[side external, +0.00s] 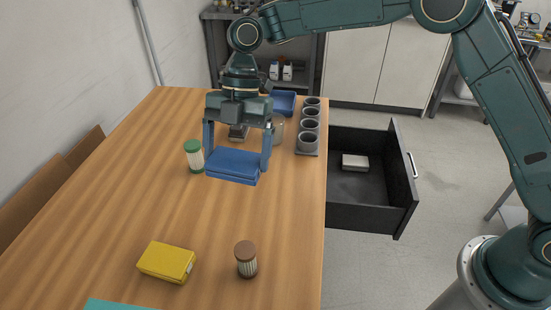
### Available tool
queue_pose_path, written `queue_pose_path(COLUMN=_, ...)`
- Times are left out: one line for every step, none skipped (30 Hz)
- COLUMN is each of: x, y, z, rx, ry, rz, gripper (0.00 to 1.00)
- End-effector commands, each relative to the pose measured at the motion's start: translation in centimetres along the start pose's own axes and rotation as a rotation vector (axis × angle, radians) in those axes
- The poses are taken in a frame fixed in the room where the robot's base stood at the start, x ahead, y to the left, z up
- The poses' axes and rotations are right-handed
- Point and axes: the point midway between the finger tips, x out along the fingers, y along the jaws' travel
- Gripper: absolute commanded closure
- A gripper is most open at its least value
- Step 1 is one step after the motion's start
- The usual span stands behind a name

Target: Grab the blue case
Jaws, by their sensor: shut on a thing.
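The blue case (233,166) is a flat, rounded box with a seam along its side. My gripper (237,155) points down over the wooden table with one finger on each side of the case. It is shut on the case, which appears to be held above the table top, though the exact height is hard to tell. The fingers are blue as well, and they cover the case's left and right ends in part.
A green-lidded jar (194,156) stands close left of the case. Behind are a blue tray (283,103), a clear glass (278,132) and a grey cup holder (308,139). A yellow case (167,262) and brown-lidded jar (246,260) are in front. An open drawer (357,207) holds a pale box (355,163).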

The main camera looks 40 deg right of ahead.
Motion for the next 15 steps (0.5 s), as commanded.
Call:
queue_pose_path(x=-0.7, y=0.1, z=-0.2, rx=-0.001, ry=0.0, rz=0.002, gripper=0.34)
queue_pose_path(x=-1.1, y=0.1, z=-0.4, rx=0.0, ry=0.0, rz=0.002, gripper=0.34)
queue_pose_path(x=-1.6, y=0.1, z=-0.6, rx=0.0, ry=-0.002, rz=0.002, gripper=0.34)
queue_pose_path(x=-2.0, y=0.0, z=-0.7, rx=-0.001, ry=-0.003, rz=0.001, gripper=0.34)
queue_pose_path(x=-2.2, y=0.1, z=-0.8, rx=-0.002, ry=-0.001, rz=0.001, gripper=0.34)
queue_pose_path(x=-2.4, y=0.1, z=-1.0, rx=-0.001, ry=0.001, rz=0.001, gripper=0.34)
queue_pose_path(x=-2.6, y=0.1, z=-1.1, rx=0.0, ry=0.002, rz=0.002, gripper=0.34)
queue_pose_path(x=-2.8, y=0.1, z=-1.2, rx=0.0, ry=0.003, rz=0.001, gripper=0.34)
queue_pose_path(x=-3.1, y=0.1, z=-1.3, rx=-0.001, ry=0.003, rz=0.001, gripper=0.34)
queue_pose_path(x=-3.2, y=0.1, z=-1.3, rx=0.0, ry=0.002, rz=0.001, gripper=0.34)
queue_pose_path(x=-3.4, y=0.1, z=-1.4, rx=0.0, ry=0.003, rz=0.001, gripper=0.34)
queue_pose_path(x=-3.6, y=0.1, z=-1.5, rx=0.0, ry=0.003, rz=0.0, gripper=0.34)
queue_pose_path(x=-3.7, y=0.1, z=-1.5, rx=0.001, ry=0.002, rz=0.0, gripper=0.34)
queue_pose_path(x=-3.8, y=0.1, z=-1.6, rx=0.0, ry=0.002, rz=0.0, gripper=0.34)
queue_pose_path(x=-3.9, y=0.1, z=-1.6, rx=0.0, ry=0.002, rz=0.0, gripper=0.34)
